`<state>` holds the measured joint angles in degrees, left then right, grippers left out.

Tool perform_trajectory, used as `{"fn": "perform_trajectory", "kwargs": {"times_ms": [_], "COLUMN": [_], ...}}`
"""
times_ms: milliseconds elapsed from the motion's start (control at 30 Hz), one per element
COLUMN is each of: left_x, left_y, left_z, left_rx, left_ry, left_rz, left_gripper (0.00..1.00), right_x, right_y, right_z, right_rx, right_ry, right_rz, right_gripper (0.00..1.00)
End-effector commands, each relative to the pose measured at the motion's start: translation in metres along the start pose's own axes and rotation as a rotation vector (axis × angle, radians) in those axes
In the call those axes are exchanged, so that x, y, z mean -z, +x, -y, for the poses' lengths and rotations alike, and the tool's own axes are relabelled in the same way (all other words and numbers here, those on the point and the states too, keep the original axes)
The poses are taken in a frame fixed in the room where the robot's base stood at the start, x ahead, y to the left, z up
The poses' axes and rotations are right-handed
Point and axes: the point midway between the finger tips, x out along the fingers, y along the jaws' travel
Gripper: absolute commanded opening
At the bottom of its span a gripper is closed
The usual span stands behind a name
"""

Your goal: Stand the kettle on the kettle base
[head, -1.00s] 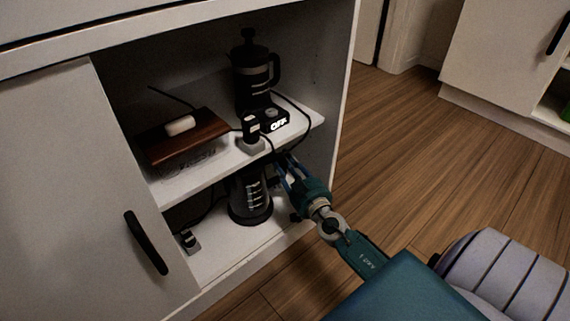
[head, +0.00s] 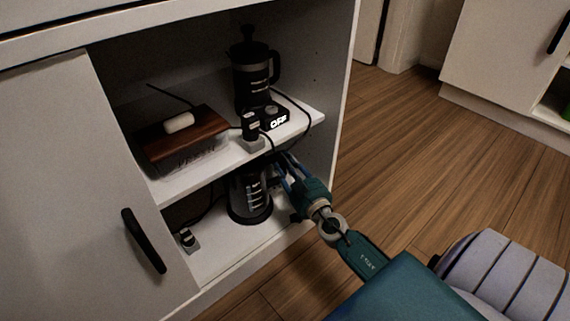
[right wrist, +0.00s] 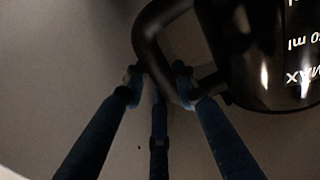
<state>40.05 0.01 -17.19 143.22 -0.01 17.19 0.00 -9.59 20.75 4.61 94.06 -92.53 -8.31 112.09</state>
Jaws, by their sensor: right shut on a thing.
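The kettle (head: 256,192), dark and glassy with pale level marks, stands about upright in the lower compartment of the cabinet; its top is hidden by the shelf above. It also shows upside down in the right wrist view (right wrist: 262,50), with its black handle (right wrist: 148,42) at its side. My right gripper (head: 283,170) reaches in from the right and is shut on the handle; its fingers (right wrist: 160,82) close around it. A black rounded rim shows at the kettle's bottom; I cannot tell whether this is the kettle base or the kettle itself. My left gripper is not in view.
On the shelf (head: 215,160) above are a French press (head: 254,75), a wooden-lidded box (head: 185,138), a small device reading OFF (head: 276,122) and cords. A plug (head: 188,240) is at lower left. The cabinet door (head: 70,200) covers the left side.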

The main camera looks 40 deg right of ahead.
Motion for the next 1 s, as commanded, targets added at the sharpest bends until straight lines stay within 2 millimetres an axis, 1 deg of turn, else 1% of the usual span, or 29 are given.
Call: {"fn": "perform_trajectory", "kwargs": {"times_ms": [33, 267, 300, 333, 500, 533, 667, 1000], "left_x": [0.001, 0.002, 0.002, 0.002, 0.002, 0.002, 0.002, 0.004], "left_y": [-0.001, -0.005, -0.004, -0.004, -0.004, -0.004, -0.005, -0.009], "left_z": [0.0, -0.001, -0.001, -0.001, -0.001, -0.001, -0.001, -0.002], "left_rx": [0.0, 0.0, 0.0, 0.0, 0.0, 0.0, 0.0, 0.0], "left_ry": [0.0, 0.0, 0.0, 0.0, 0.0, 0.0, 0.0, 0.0], "left_rz": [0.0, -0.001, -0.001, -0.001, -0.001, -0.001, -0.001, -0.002], "left_gripper": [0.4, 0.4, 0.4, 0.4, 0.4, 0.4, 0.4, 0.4], "right_x": [0.004, 0.001, 0.001, 0.001, -0.001, -0.007, -0.007, -0.006], "right_y": [0.001, 0.001, 0.001, 0.001, 0.001, -0.001, -0.004, -0.03], "right_z": [-0.001, -0.001, -0.001, -0.001, 0.0, 0.001, 0.001, 0.001], "right_rx": [-0.003, -0.002, -0.002, -0.002, -0.001, 0.001, 0.001, 0.001], "right_ry": [0.007, 0.006, 0.005, 0.005, 0.002, -0.005, -0.004, -0.001], "right_rz": [-0.01, -0.01, -0.009, -0.009, -0.005, 0.006, 0.005, 0.002], "right_gripper": [0.0, 0.0, 0.34, 0.36, 0.36, 0.36, 0.36, 0.36]}}
